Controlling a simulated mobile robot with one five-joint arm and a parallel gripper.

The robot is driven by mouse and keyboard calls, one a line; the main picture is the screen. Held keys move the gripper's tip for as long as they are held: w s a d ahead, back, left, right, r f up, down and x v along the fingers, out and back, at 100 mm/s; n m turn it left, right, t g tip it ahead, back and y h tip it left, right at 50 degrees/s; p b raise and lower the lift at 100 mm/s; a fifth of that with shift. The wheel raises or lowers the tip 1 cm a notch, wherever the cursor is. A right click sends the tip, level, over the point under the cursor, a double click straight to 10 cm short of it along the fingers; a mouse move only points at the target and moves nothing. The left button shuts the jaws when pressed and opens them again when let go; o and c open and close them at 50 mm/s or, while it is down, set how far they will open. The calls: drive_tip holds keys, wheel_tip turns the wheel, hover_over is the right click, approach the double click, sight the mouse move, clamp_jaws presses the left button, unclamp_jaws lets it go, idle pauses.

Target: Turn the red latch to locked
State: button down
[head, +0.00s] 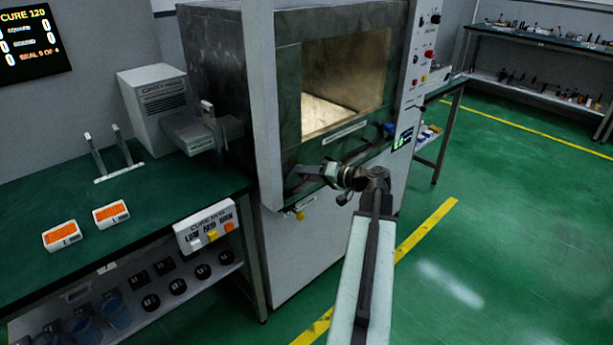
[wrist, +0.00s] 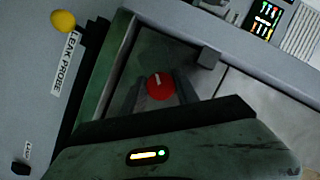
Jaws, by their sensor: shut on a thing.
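The red latch (wrist: 161,86) is a round red knob with a small pale mark on its face, in the middle of the wrist view. My gripper (wrist: 161,92) has one dark finger on each side of the knob and is shut on it. In the head view my gripper (head: 308,172) is at the lower front of the chamber, below its opening. The latch cannot be made out there. How far the knob is turned is too small to tell.
The open chamber (head: 345,75) has a lit interior. A yellow knob (wrist: 63,21) sits by a LEAK PROBE label. A control panel (head: 418,60) is to the right. A green bench (head: 130,205) with two orange-filled trays is at left. The green floor at right is clear.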

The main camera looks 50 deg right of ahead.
drive_tip(key=m+t+y+b, duration=0.1)
drive_tip(key=m+b, duration=0.2)
drive_tip(key=shift+w+f, duration=0.1)
drive_tip(key=shift+f, duration=0.1)
drive_tip(key=m+b, duration=0.2)
drive_tip(key=m+t+y+b, duration=0.1)
drive_tip(key=m, duration=0.1)
drive_tip(key=shift+a+m+t+b, duration=0.1)
drive_tip(key=shift+m+t+b, duration=0.2)
drive_tip(key=shift+b, duration=0.1)
drive_tip(key=m+t+b, duration=0.1)
drive_tip(key=m+b, duration=0.2)
drive_tip(key=m, duration=0.1)
drive_tip(key=shift+m+t, duration=0.3)
drive_tip(key=shift+t, duration=0.1)
drive_tip(key=shift+r+m+t+h+b, duration=0.1)
drive_tip(key=shift+m+t+h+b, duration=0.3)
drive_tip(key=shift+m, duration=0.5)
drive_tip(key=shift+r+m+t+h+b, duration=0.1)
drive_tip(key=shift+m+t+h+b, duration=0.3)
drive_tip(key=shift+m, duration=0.5)
drive_tip(key=shift+r, duration=0.1)
drive_tip(key=c, duration=1)
unclamp_jaws()
drive_tip(key=shift+o, duration=0.2)
drive_tip(key=shift+w, duration=0.1)
